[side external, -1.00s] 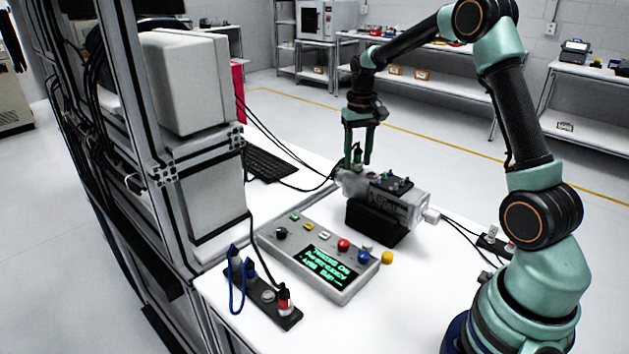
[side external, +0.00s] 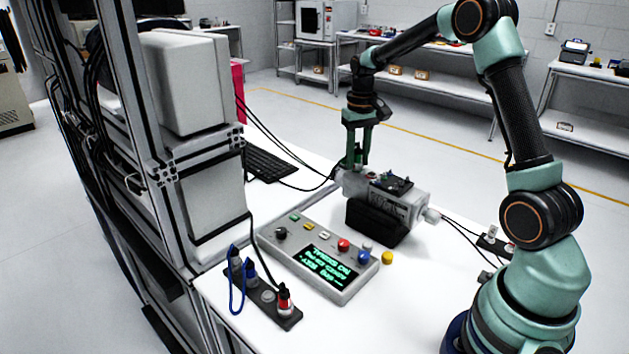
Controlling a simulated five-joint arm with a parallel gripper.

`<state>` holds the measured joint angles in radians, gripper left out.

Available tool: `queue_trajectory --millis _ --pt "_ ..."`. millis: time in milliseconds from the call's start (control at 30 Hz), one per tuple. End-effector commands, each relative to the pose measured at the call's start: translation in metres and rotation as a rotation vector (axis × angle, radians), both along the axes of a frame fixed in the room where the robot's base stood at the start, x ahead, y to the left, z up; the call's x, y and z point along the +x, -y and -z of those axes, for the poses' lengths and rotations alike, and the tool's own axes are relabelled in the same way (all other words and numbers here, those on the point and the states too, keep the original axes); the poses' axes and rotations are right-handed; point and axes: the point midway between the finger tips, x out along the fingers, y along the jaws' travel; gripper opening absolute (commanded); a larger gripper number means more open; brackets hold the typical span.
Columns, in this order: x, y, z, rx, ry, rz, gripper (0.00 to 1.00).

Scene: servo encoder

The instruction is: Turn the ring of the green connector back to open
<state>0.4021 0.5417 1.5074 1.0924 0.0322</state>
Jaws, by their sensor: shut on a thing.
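The grey servo unit (side external: 408,208) sits on a black stand (side external: 376,222) on the white table. My gripper (side external: 358,164) points down at the left end of the unit's top. Its fingers are close together, shut on the green connector (side external: 357,157), of which only a small dark green part shows between them. The connector's ring is too small and too covered by the fingers for me to tell its turn position.
A control box (side external: 318,258) with a lit screen and coloured buttons lies in front of the unit. A black strip (side external: 268,297) with blue and red connectors stands at the front left. A keyboard (side external: 268,165) lies behind. Cables run to the unit from both sides.

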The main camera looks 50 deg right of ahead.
Motion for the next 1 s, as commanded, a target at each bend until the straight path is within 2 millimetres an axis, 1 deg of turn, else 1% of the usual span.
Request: queue_trajectory --millis 300,700,833,1000 --pt "0.0 0.0 0.0 0.0 0.0 -0.405 0.0" --pt "0.0 0.0 0.0 0.0 0.0 -0.894 0.0" --pt "0.0 0.0 0.0 0.0 0.0 -0.969 0.0" --pt "0.0 0.0 0.0 0.0 0.0 -0.978 0.0"
